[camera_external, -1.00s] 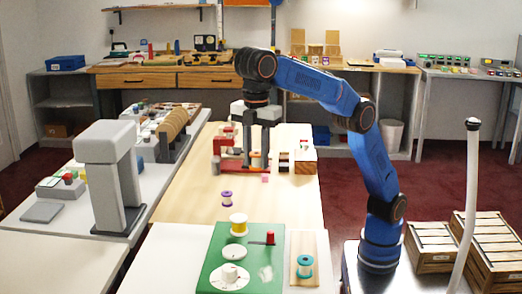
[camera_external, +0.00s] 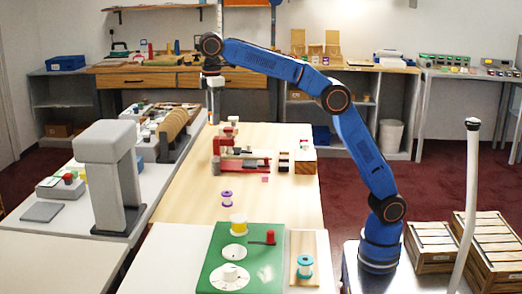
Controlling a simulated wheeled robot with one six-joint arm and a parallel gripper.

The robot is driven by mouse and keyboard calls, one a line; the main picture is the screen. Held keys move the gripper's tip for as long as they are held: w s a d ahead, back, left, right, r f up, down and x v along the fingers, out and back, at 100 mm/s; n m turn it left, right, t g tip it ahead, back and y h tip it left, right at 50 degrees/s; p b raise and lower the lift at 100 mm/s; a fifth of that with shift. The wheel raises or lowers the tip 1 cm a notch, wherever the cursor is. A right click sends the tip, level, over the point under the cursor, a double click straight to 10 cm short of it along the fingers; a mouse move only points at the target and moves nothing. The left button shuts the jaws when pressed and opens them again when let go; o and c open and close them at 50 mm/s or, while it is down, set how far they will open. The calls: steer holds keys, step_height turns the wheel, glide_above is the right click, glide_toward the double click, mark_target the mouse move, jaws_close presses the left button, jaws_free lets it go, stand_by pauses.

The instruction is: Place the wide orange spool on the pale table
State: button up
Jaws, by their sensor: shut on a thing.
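My gripper (camera_external: 211,112) points down above the far left edge of the pale wood table, near the grey side counter. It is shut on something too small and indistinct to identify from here. I cannot make out a wide orange spool anywhere in this view. The pale wood table (camera_external: 183,192) runs down the middle, with bare wood on its left side. A purple spool (camera_external: 227,198) stands on it, and a yellow spool (camera_external: 238,226) stands at the green board's back edge.
A red device (camera_external: 245,164) and a white-and-wood box (camera_external: 303,160) stand mid-table. A tall grey machine (camera_external: 107,180) and a rack of tan discs (camera_external: 173,135) line the left counter.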

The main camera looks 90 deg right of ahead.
steer(key=d+m, duration=0.4)
steer(key=d, duration=1.7)
steer(key=m, duration=0.4)
glide_above(242, 137)
step_height(242, 137, down, 16)
steer(key=shift+r, duration=0.1)
steer(key=shift+f, duration=2.5)
steer(key=o, duration=1)
steer(key=shift+f, duration=0.1)
